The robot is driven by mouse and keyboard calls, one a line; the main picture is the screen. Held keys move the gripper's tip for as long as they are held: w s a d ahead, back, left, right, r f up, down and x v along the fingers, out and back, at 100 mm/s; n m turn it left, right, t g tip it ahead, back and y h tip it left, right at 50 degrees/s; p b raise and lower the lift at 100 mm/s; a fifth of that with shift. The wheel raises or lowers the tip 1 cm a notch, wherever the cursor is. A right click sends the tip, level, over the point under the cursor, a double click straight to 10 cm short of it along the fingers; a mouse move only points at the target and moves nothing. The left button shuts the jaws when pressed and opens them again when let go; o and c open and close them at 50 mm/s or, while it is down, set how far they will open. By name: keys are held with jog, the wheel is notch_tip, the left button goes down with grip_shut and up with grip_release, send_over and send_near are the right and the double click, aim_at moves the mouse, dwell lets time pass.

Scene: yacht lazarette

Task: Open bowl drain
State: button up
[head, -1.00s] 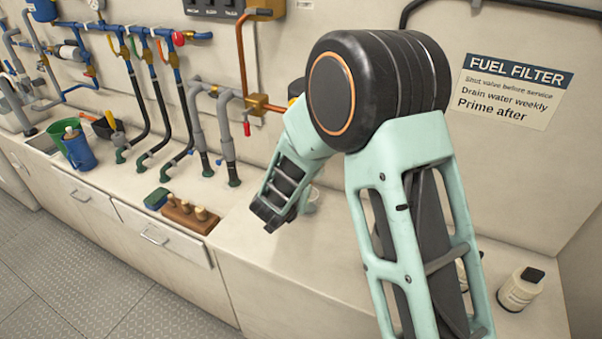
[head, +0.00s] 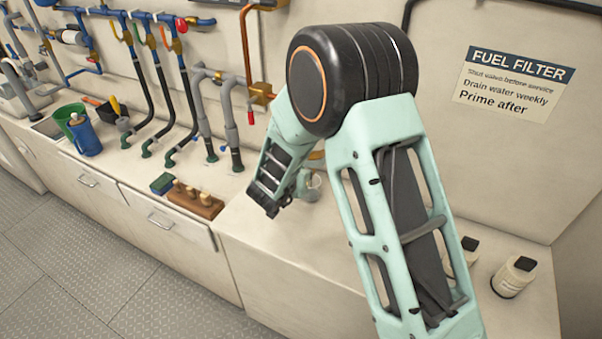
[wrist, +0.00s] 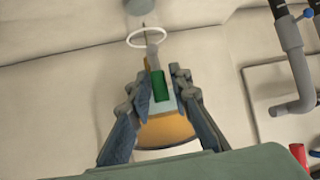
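In the wrist view, the fuel filter's orange body (wrist: 165,131) lies between the fingers, with its pale blue bowl (wrist: 178,104) beyond. A small green piece, seemingly the drain handle (wrist: 162,88), shows at the bowl's end. My gripper (wrist: 164,78) is open, one finger on each side of the bowl and green piece, with narrow gaps visible. Whether either finger touches is unclear. A clear cup with a white rim (wrist: 133,39) is beyond the drain; in the head view this cup (head: 312,186) stands on the counter. My arm hides most of the filter in the head view.
Valves and hoses line the wall at left. A blue jug (head: 86,137), a wooden block with pegs (head: 194,201) and a blue-green sponge (head: 162,184) sit on the counter. White bottles (head: 513,277) stand at right. A red-handled pipe (wrist: 300,152) is near my gripper.

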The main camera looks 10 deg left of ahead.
jog(key=shift+o, duration=0.8)
jog(key=v, duration=1.2)
